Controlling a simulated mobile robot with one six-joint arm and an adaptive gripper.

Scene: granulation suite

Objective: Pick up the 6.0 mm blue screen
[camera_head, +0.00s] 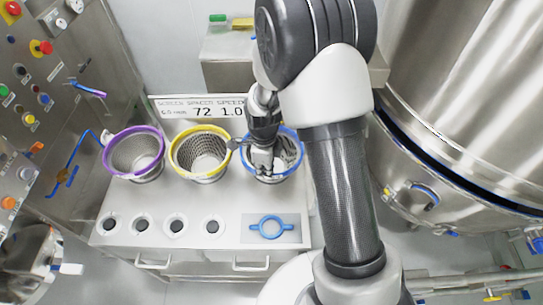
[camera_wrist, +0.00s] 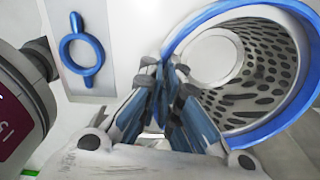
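The blue screen (camera_head: 291,151) is a perforated metal basket with a blue rim, the rightmost of three in the bench top. Its rim and round-holed wall fill the right of the wrist view (camera_wrist: 303,98). My gripper (camera_head: 262,168) points down at the left side of this screen. In the wrist view my gripper's fingers (camera_wrist: 165,72) converge to a narrow gap at the left edge of the blue rim, and the rim appears pinched between them. The right finger hides part of the rim. The screen looks seated in the bench.
A purple-rimmed screen (camera_head: 107,153) and a yellow-rimmed screen (camera_head: 175,158) stand to the left. A blue ring-shaped part (camera_head: 271,228) lies on a grey plate in front. A sign (camera_head: 200,108) stands behind. A large steel vessel (camera_head: 450,90) is at right, a control panel (camera_head: 25,75) at left.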

